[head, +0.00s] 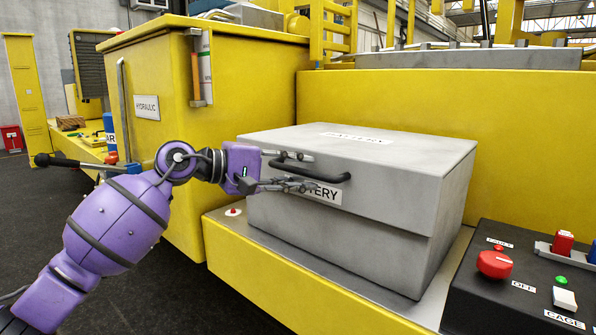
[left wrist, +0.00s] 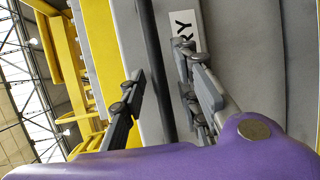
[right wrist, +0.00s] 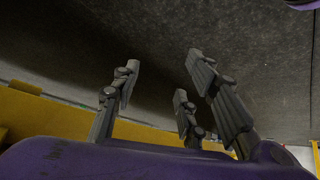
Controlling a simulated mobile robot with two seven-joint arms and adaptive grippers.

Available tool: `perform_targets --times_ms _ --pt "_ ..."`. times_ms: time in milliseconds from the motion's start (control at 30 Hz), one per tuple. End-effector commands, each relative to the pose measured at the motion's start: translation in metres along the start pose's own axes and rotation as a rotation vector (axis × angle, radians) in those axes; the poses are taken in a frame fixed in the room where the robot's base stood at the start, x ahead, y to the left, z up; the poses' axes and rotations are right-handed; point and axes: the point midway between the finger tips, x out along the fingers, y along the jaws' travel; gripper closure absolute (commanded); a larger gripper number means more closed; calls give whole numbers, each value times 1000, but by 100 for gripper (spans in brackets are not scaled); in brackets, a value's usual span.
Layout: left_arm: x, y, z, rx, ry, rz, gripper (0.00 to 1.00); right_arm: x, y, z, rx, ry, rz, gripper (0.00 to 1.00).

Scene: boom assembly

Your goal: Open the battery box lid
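The grey battery box (head: 345,235) stands on a yellow ledge with its lid (head: 400,165) down. A dark bar handle (head: 318,175) crosses the lid's front, above a white label that my fingers partly cover. My left gripper (head: 309,172) is at the handle, with fingers above and below it. In the left wrist view the handle (left wrist: 154,60) runs between the spread fingers, with gaps visible on the sides; contact cannot be told. My right gripper (right wrist: 165,85) shows only in the right wrist view, fingers spread and empty, facing a dark speckled surface.
A yellow hydraulic cabinet (head: 150,110) stands left of the box. A yellow wall (head: 430,100) rises behind it. A black control panel (head: 525,275) with red, green and white buttons is at the front right. Dark floor (head: 180,300) lies open at the front left.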

Motion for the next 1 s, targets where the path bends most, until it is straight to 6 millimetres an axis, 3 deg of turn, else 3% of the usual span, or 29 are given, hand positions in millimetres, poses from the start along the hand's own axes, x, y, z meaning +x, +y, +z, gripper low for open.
perform_targets --times_ms 33,200,633,767,1000 --pt "0 0 0 0 0 0 80 0 0 0 0 1 0 60" --pt "0 0 0 0 0 0 100 0 0 -1 -1 2 -1 60" --pt "-2 7 1 -3 0 -7 100 -1 0 -6 -1 7 -1 60" --pt "-7 27 3 -12 1 -33 100 -6 1 -18 2 22 0 60" --pt "-18 95 9 -40 2 -103 100 -22 3 -48 12 63 3 60"
